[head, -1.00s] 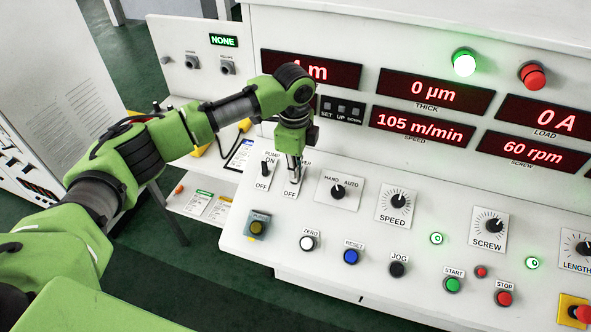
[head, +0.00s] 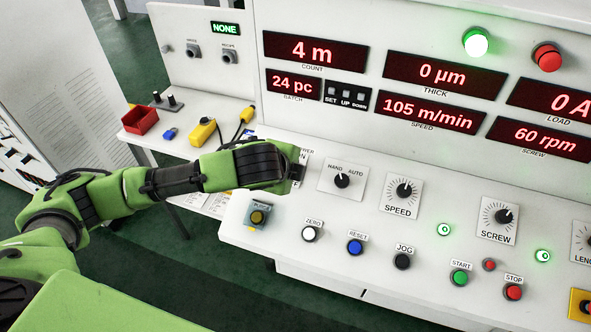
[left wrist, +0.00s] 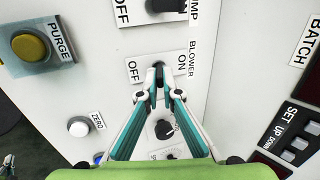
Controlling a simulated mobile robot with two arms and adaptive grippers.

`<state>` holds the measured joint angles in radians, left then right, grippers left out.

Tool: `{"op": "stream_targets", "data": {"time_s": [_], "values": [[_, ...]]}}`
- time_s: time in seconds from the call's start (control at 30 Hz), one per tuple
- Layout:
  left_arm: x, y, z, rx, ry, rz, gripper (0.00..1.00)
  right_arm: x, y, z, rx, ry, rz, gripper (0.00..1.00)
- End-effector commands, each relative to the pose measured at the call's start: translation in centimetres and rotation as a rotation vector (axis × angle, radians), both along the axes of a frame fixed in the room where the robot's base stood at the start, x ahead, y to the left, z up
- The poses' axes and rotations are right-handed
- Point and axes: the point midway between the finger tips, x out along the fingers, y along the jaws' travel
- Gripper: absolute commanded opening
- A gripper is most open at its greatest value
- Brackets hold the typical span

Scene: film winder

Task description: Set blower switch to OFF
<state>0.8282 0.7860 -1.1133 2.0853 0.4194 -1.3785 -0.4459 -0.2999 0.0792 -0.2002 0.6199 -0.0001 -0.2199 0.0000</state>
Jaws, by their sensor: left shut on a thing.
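The blower switch plate (left wrist: 137,71) is in the middle of the left wrist view, with OFF on its left and ON on its right. Its dark lever (left wrist: 159,66) shows just at my left fingertips. My left gripper (left wrist: 160,82) has its fingertips drawn together on this lever. The fingers cover most of the lever, so I cannot tell which way it leans.
The pump switch (left wrist: 165,5) is close beside the blower switch. The yellow purge button (head: 257,217), white zero button (head: 310,233) and hand/auto selector (head: 342,181) are near my wrist. A red bin (head: 141,120) and a yellow pendant (head: 202,131) lie on the side shelf.

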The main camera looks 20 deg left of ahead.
Motion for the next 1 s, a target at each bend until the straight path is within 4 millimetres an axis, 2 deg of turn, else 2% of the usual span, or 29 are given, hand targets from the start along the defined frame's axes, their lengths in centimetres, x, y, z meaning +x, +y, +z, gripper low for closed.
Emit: {"op": "stream_targets", "data": {"time_s": [0.03,0.3,0.9,0.93,0.97,1.0], "values": [[-0.2,-0.1,-0.5,-0.003,-0.032,-0.002,0.00,0.0,0.0,-0.9,0.000,0.000,0.000,0.00],[-0.4,0.0,-0.6,-0.006,-0.145,0.000,0.00,0.0,0.0,-2.5,0.000,0.000,0.000,0.00],[-0.4,0.0,-0.4,-0.005,-0.180,0.000,0.00,0.0,0.0,-2.8,0.000,0.000,0.000,0.00],[-0.4,0.0,-0.4,-0.005,-0.180,0.000,0.13,0.0,0.0,-2.8,0.000,0.000,0.000,0.00],[-0.4,0.0,-0.5,-0.005,-0.179,0.000,0.21,0.0,0.0,-2.8,0.000,0.000,0.000,0.00],[-0.4,0.0,-0.5,-0.005,-0.179,0.000,0.22,0.0,0.0,-2.8,0.000,0.000,0.000,0.00]]}}
